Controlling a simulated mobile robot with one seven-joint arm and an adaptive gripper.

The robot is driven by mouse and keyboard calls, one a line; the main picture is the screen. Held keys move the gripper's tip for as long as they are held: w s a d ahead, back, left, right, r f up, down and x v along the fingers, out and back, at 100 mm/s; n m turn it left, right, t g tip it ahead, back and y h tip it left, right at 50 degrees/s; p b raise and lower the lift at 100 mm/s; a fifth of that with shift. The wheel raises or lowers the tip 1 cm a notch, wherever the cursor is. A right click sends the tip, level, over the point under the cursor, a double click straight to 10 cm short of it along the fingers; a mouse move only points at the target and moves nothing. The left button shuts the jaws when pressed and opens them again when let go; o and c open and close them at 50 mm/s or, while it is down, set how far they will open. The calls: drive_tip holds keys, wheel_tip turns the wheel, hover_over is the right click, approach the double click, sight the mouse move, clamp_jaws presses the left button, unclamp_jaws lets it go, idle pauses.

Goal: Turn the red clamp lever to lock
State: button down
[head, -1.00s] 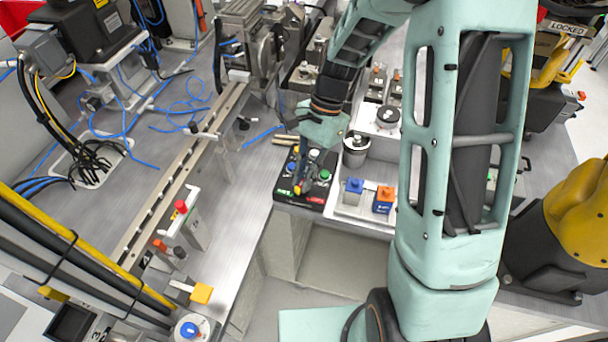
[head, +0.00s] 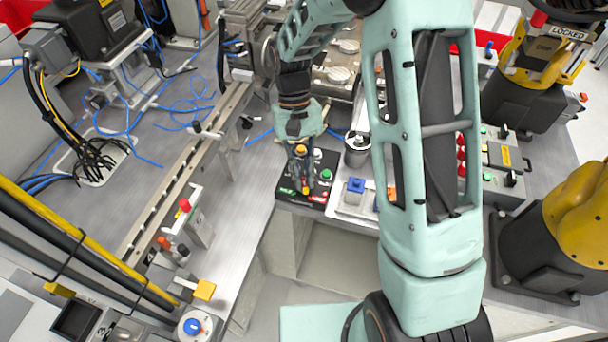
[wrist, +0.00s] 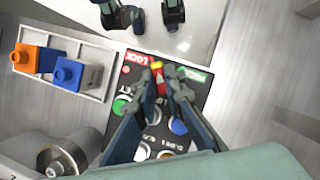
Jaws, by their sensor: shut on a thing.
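My gripper (wrist: 165,88) is over a black control panel (head: 283,198), its fingers pointing down at it. The fingers close around a small lever whose yellow tip (wrist: 157,64) shows just past the fingertips. The fingers hide most of the lever. In the wrist view the tip lies between a red LOCK label (wrist: 136,57) on the left and a green label (wrist: 192,74) on the right. In the head view the lever's tip (head: 306,190) is between the green label (head: 287,191) and the red label (head: 318,199), and my gripper (head: 304,178) covers the rest.
Buttons surround the fingers, including a green one (wrist: 121,106) and a blue one (wrist: 178,126). A white tray (wrist: 95,54) with a blue and an orange block stands beside the panel. A metal cylinder (head: 356,152) is close to it.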

drive_tip(key=shift+a+n+t+h, duration=0.1)
drive_tip(key=shift+n+t+h, duration=0.3)
drive_tip(key=shift+n, duration=0.9)
drive_tip(key=c, duration=2)
unclamp_jaws()
drive_tip(key=shift+r, duration=0.1)
drive_tip(key=v, duration=1.2)
drive_tip(key=shift+w+a, duration=0.1)
drive_tip(key=shift+a, duration=0.1)
drive_tip(key=shift+w, duration=0.1)
